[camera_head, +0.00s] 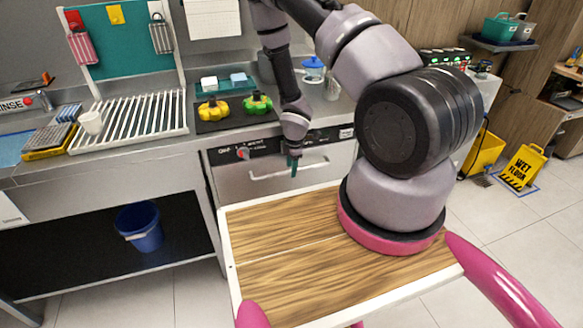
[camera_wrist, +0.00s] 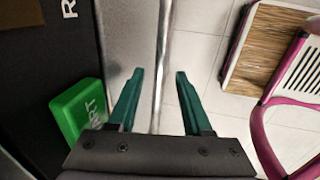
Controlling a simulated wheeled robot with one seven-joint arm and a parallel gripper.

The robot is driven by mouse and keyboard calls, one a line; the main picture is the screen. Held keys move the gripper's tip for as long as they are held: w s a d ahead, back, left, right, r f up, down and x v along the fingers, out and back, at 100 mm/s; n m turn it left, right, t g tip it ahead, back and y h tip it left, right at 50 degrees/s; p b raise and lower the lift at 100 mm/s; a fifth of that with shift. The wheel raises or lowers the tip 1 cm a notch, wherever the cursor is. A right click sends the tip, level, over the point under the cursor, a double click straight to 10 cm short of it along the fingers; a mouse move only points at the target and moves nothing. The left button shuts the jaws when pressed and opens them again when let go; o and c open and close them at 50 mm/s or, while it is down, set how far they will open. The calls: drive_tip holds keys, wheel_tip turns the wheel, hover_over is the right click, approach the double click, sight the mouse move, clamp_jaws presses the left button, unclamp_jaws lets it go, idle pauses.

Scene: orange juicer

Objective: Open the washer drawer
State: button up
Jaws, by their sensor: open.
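The washer drawer (camera_head: 250,190) is a grey metal front below a dark control panel, with a horizontal bar handle (camera_head: 270,176) across it. It looks shut. My gripper (camera_head: 293,166) is in front of the drawer, near the right part of the handle. In the wrist view my gripper (camera_wrist: 160,80) is open, with two green fingers. The handle bar (camera_wrist: 162,50) runs lengthwise between the fingers, apart from both as far as I can tell. The drawer front (camera_wrist: 130,40) lies to its left.
A green button (camera_wrist: 80,112) with partly hidden lettering is left of my gripper in the wrist view. A blue bucket (camera_head: 140,226) stands at left.

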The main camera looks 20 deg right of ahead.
drive_tip(key=shift+f, duration=0.2)
clamp_jaws()
idle(1.4)
